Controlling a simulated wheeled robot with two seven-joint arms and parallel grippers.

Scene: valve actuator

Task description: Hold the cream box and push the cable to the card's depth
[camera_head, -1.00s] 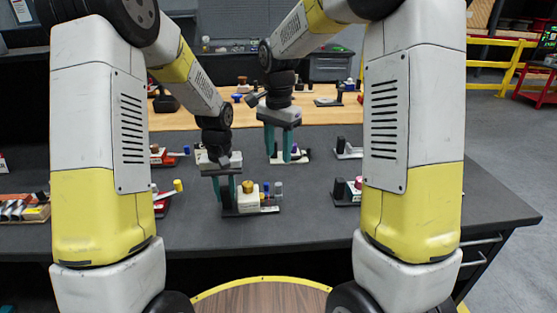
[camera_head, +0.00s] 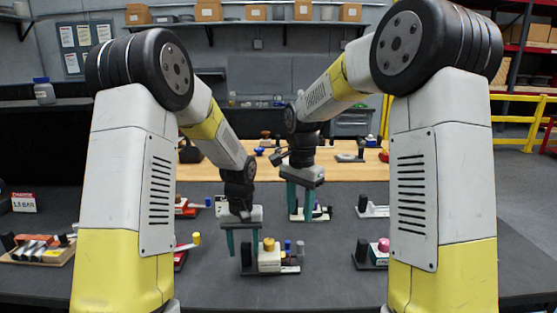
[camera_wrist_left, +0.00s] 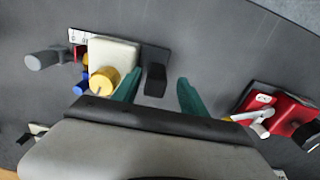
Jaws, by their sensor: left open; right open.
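The cream box (camera_head: 269,262) has a gold knob (camera_head: 268,243) on top and stands on a dark base on the grey table. In the left wrist view the cream box (camera_wrist_left: 118,50) is left of a black block (camera_wrist_left: 155,80). My left gripper (camera_head: 244,243) is open over the black block, one finger close beside the box; I cannot tell if they touch. Its fingers also show in the left wrist view (camera_wrist_left: 158,92). I cannot pick out the cable. My right gripper (camera_head: 300,203) is open farther back.
A red device (camera_wrist_left: 280,112) lies right of my left gripper in the wrist view. A fixture with a pink knob (camera_head: 383,245) stands to the right, and a wooden tray of parts (camera_head: 40,250) at the left. Bare grey table lies between the fixtures.

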